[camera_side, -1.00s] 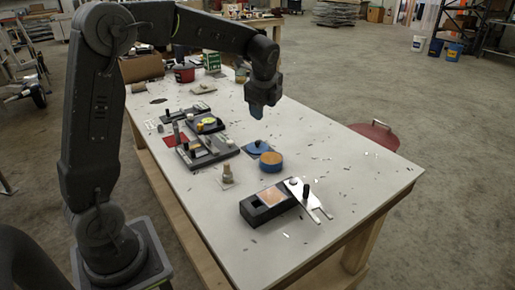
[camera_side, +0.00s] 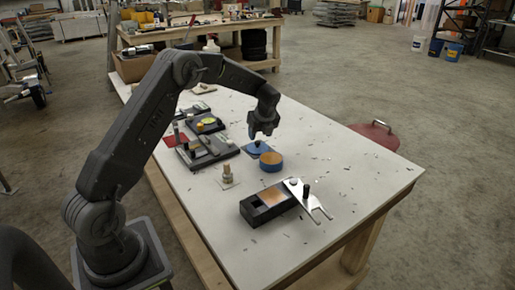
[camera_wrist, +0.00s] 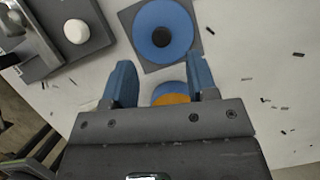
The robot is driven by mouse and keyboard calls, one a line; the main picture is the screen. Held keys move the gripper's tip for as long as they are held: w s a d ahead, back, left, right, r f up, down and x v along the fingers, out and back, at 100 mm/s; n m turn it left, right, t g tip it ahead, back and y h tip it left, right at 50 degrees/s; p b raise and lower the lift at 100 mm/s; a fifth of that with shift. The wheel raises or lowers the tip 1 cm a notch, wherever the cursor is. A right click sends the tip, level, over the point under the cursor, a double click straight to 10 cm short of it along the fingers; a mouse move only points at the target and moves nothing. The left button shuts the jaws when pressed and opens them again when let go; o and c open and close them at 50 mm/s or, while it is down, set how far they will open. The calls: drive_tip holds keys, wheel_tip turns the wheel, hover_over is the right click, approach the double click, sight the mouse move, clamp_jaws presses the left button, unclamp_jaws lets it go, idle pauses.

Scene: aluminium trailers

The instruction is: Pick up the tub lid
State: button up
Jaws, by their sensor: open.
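The tub lid (camera_wrist: 163,36) is a flat blue disc with a black knob in its middle. It lies on a dark grey square pad (camera_wrist: 200,45) on the table, and also shows in the side view (camera_side: 255,149). My gripper (camera_wrist: 159,62) has its two blue fingers spread apart with nothing between them. In the side view my gripper (camera_side: 263,134) is pointing down, low over the lid. The blue tub (camera_side: 271,165) with an orange top stands beside the lid. In the wrist view the tub (camera_wrist: 170,88) is partly hidden by my gripper.
A black block with an orange panel (camera_side: 274,197) and a forked metal plate (camera_side: 307,198) lie nearer the table's front. A small brass fitting (camera_side: 228,175) stands to the left. Black fixtures (camera_side: 208,150) lie behind it. Dark chips are scattered over the pale tabletop (camera_side: 345,170).

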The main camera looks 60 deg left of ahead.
sight(258, 141)
drive_tip(key=shift+x, duration=2.75)
drive_tip(key=shift+w+a, duration=0.1)
drive_tip(key=shift+w, duration=0.05)
clamp_jaws()
drive_tip(key=shift+r, duration=0.15)
